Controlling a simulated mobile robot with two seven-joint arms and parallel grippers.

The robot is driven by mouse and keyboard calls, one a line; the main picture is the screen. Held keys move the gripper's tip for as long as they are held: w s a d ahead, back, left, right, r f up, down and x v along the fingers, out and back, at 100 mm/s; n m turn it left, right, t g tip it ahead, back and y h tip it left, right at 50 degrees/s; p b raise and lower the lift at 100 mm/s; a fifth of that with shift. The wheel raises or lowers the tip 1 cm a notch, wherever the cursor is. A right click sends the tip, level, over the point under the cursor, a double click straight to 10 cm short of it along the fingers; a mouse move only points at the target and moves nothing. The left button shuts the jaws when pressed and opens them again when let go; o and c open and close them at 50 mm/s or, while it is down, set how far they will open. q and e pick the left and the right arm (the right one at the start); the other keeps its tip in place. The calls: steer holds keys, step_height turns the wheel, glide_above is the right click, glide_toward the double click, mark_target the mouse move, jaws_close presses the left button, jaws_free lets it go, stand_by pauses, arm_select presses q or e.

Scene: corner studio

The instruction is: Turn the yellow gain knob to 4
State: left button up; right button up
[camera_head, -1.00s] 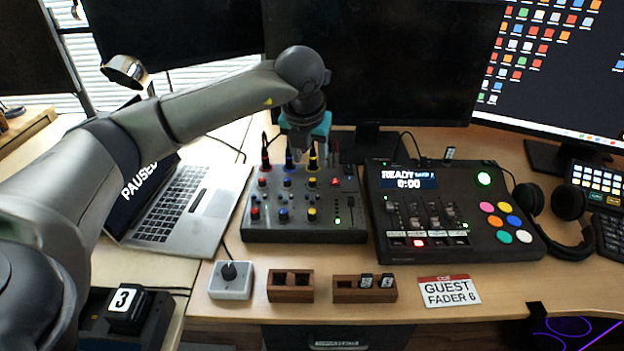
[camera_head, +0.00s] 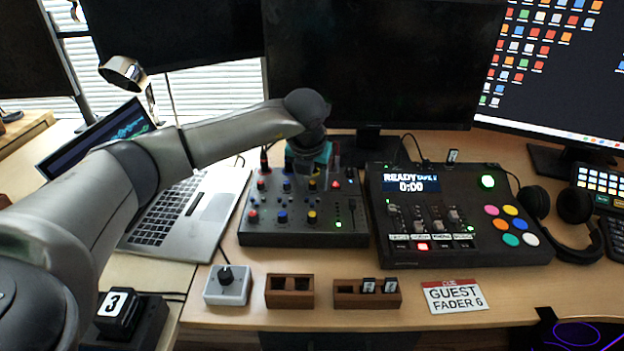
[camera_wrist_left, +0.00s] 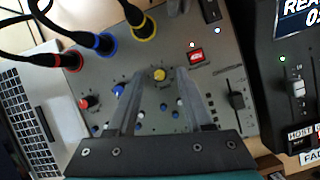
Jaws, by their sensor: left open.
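The yellow gain knob (camera_head: 312,185) is in the upper row of the mixer (camera_head: 290,239), beside a blue and a red knob. In the left wrist view the yellow knob (camera_wrist_left: 159,74) shows between the fingertips, near the middle of the picture. My left gripper (camera_head: 303,172) points down over the upper part of the mixer. Its fingers (camera_wrist_left: 158,76) are open, one to each side of the knob in the wrist view. I cannot tell whether they touch it. The knob's scale marks are too small to read. My right gripper is not in view.
Cables with red, blue and yellow plugs (camera_wrist_left: 144,29) rise from the mixer's back edge close to the fingers. A fader console (camera_head: 465,258) stands to the right, a laptop (camera_head: 215,215) to the left. A monitor (camera_head: 385,70) stands behind. Small wooden holders (camera_head: 290,300) lie in front.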

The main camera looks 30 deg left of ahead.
arm_select(q)
jaws_close()
stand_by(0.3)
stand_by(0.5)
